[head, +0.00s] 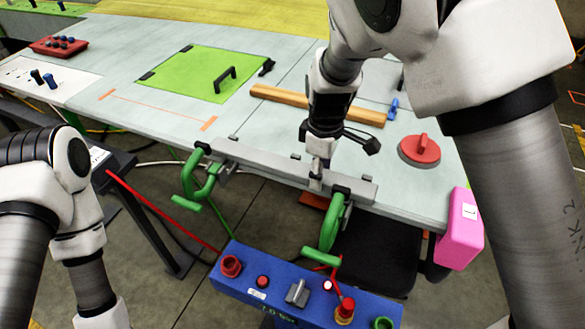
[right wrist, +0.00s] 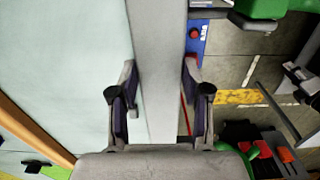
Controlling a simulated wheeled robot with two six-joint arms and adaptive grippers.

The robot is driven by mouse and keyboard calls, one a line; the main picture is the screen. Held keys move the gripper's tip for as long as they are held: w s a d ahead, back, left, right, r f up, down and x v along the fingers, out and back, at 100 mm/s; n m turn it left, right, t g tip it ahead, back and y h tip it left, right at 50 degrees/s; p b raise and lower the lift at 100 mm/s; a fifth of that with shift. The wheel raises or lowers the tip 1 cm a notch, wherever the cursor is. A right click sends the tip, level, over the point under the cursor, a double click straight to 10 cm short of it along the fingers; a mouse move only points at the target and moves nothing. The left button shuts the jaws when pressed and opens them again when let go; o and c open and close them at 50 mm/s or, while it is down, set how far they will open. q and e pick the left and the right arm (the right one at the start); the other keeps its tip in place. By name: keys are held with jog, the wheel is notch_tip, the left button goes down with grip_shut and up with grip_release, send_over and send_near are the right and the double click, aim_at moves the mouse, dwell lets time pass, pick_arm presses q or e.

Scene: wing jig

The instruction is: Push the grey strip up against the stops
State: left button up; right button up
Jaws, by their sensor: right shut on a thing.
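The grey strip (head: 262,163) lies along the front edge of the table, between two green clamps. My right gripper (head: 317,174) comes down over its right half. In the right wrist view the strip (right wrist: 160,65) runs between the two fingers, and the gripper (right wrist: 159,98) is shut on it. Small dark blocks along the strip's back edge, a left one (head: 233,138) and a middle one (head: 296,156), look like the stops. I cannot tell whether the strip touches them. My left arm shows at the lower left, but its gripper is out of view.
The left green clamp (head: 203,178) and right green clamp (head: 333,225) hang at the table edge. A red disc with a handle (head: 420,149) and a wooden bar (head: 285,97) lie behind. A blue control box (head: 262,283) stands in front, a pink box (head: 460,228) at right.

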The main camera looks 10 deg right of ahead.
jog(key=shift+w+d+p, duration=0.35)
jog(key=shift+w+p, duration=0.05)
jog(key=shift+w, duration=0.15)
dwell(0.6)
jog(key=o, duration=0.9)
jog(key=shift+o, duration=0.4)
jog(key=shift+w+d, duration=0.1)
notch_tip(320, 180, up, 7)
jog(key=p, duration=0.6)
jog(key=shift+r+p, duration=0.1)
jog(key=shift+p, duration=0.25)
